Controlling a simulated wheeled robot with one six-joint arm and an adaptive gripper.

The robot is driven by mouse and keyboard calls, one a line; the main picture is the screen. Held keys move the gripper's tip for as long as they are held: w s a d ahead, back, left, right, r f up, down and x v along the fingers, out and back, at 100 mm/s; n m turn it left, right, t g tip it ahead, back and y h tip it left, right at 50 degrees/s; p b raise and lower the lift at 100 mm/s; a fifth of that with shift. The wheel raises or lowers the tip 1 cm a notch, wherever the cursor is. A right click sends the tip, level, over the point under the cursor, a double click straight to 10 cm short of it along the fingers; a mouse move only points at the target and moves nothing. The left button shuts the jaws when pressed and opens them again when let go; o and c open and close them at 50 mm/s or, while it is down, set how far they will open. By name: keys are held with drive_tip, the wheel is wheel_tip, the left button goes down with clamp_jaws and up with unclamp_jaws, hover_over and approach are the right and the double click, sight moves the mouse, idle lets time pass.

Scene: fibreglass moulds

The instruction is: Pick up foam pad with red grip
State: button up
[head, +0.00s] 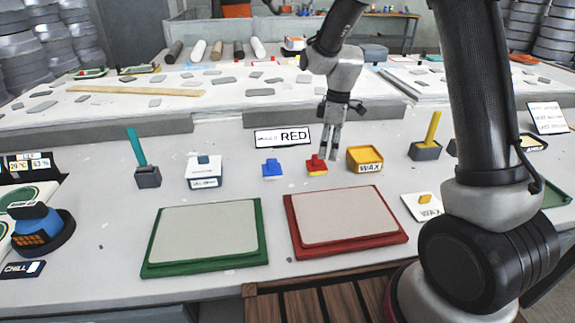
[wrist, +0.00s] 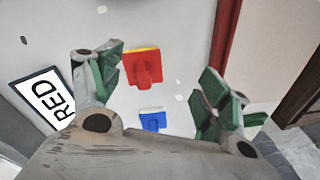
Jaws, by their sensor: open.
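The foam pad with red grip (head: 317,165) stands on the table, its red handle on top of a yellow pad. My gripper (head: 326,146) is just above and slightly right of it in the head view. In the wrist view the red-gripped pad (wrist: 145,67) shows beyond and between the fingers of my gripper (wrist: 160,85), which are apart and empty. The red grip does not appear touched by the fingers. A similar pad with a blue grip (head: 272,169) stands to its left; it also shows in the wrist view (wrist: 153,120).
A yellow wax tub (head: 365,158) stands close on the right. A RED sign (head: 283,137) is behind. A red-framed board (head: 394,237) and a green-framed board (head: 151,262) lie in front.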

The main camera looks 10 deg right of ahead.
sight(316, 165)
drive_tip(key=shift+w+a+r+n+t, duration=0.15)
drive_tip(key=shift+w+a+r+n, duration=0.1)
drive_tip(key=shift+w+a+n, duration=0.2)
drive_tip(key=shift+w+a+r+n+t, duration=0.15)
drive_tip(key=shift+w+a+r+n, duration=0.05)
drive_tip(key=shift+w+a+n, duration=0.35)
drive_tip(key=shift+w+n, duration=0.15)
drive_tip(key=shift+n, duration=0.25)
drive_tip(key=shift+a+n, duration=0.1)
drive_tip(key=shift+n, duration=0.6)
drive_tip(key=f, duration=0.7)
drive_tip(key=shift+a+f, duration=0.25)
drive_tip(key=shift+f, duration=0.1)
drive_tip(key=c, duration=1.1)
